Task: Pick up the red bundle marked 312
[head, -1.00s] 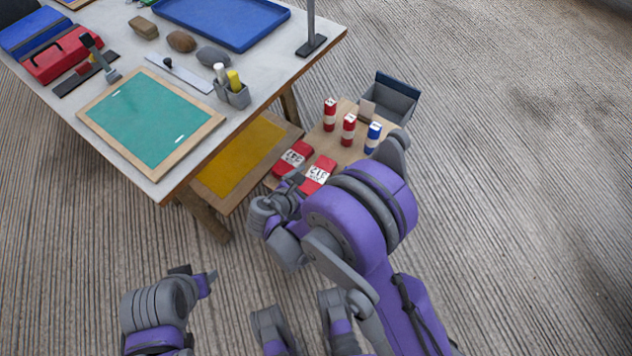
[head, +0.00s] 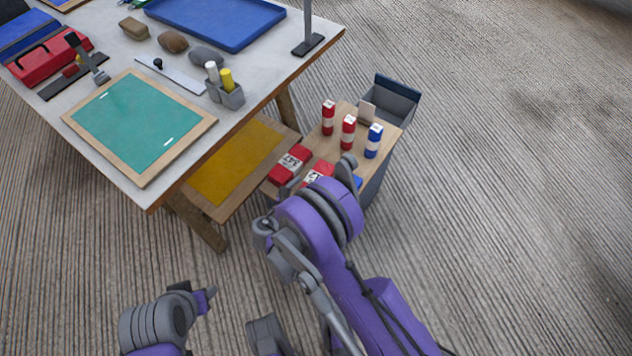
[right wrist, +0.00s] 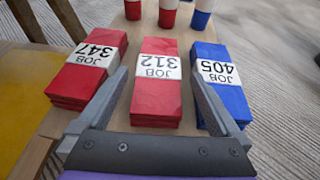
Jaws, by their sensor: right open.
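In the right wrist view the red bundle marked 312 (right wrist: 157,100) lies flat with a white paper band, between a red bundle marked 347 (right wrist: 88,68) and a blue bundle marked 405 (right wrist: 220,82). My right gripper (right wrist: 159,76) is open and empty, its fingers spread to either side of the 312 bundle in the picture; I cannot tell how far above it they are.
The bundles lie on a low wooden stand (head: 348,110). Two red rolls (head: 348,132) and a blue roll (head: 373,141) stand upright behind them. A grey bin (head: 392,98) is at its far end. The large worktable (head: 235,110) rises at the left.

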